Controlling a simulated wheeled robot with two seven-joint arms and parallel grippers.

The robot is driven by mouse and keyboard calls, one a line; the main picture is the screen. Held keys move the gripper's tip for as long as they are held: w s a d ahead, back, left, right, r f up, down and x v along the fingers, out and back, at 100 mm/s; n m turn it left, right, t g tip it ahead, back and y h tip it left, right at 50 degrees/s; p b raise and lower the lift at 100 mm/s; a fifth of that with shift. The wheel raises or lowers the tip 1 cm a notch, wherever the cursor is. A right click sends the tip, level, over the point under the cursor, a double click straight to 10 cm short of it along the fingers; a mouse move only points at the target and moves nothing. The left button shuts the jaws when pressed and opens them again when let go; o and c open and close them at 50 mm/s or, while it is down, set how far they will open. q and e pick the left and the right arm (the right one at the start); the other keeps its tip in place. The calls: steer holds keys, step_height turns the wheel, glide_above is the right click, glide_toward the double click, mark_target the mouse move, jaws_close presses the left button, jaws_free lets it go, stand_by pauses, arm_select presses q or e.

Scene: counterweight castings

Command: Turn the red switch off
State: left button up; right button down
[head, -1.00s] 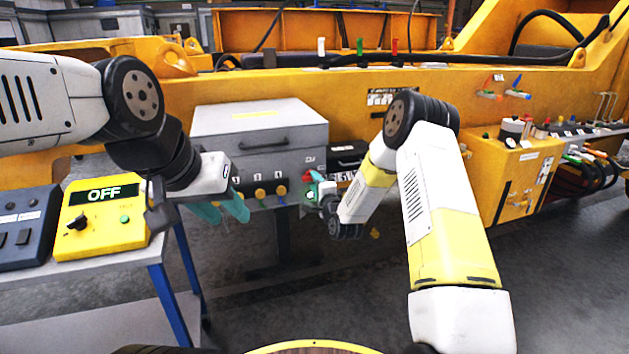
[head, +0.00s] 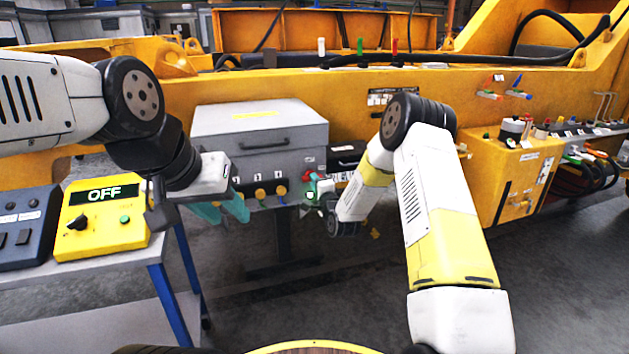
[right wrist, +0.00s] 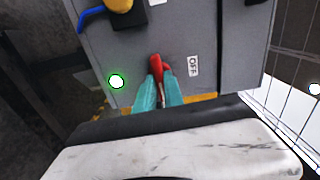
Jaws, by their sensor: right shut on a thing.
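The red switch (right wrist: 156,65) is on the grey front of a box, beside a white OFF label (right wrist: 193,66). My right gripper (right wrist: 159,84) is shut on the red handle, which sits between its teal fingertips. In the head view my right gripper (head: 313,187) is at the lower right of the grey box (head: 258,130) and hides most of the switch. My left gripper (head: 222,211) is open and empty, its teal fingers apart, left of the box's row of knobs.
A green lamp (right wrist: 116,81) is lit beside the switch. Yellow knobs (head: 260,194) line the box's lower edge. A yellow control unit (head: 102,218) with an OFF display stands on a table at left. A yellow machine frame (head: 330,80) runs behind.

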steer(key=n, duration=1.7)
steer(key=shift+f+n, duration=0.1)
steer(key=shift+n, duration=0.3)
stand_by(0.4)
steer(key=c, duration=1.5)
jaws_free()
steer(key=shift+o, duration=0.3)
